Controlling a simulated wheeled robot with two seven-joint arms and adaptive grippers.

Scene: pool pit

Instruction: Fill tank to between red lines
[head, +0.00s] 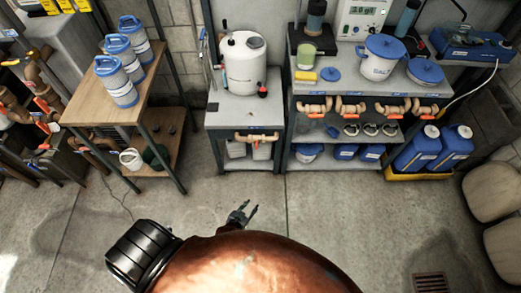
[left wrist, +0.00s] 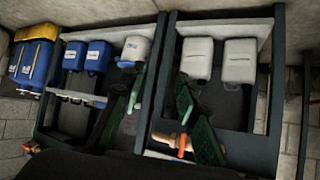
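A white cylindrical tank (head: 243,65) with dark fittings on top stands on a small grey table in the middle of the head view. I cannot make out red lines on it. A tan pipe valve (head: 257,137) is fixed to the table's front edge. The left wrist view shows a tan pipe valve (left wrist: 165,139) with a red-orange handle, low and in front of the shelves. My left gripper (head: 245,211) is open and empty, over the floor in front of that table. Its two dark green fingers show apart in the left wrist view (left wrist: 160,98). My right gripper is not in view.
A shelf unit (head: 360,160) on the right holds a lidded pot (head: 381,57) and more valves. Blue jugs (head: 418,150) stand in a yellow tray beside it. A wooden table (head: 103,105) with blue-and-grey canisters stands left. The concrete floor ahead is clear.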

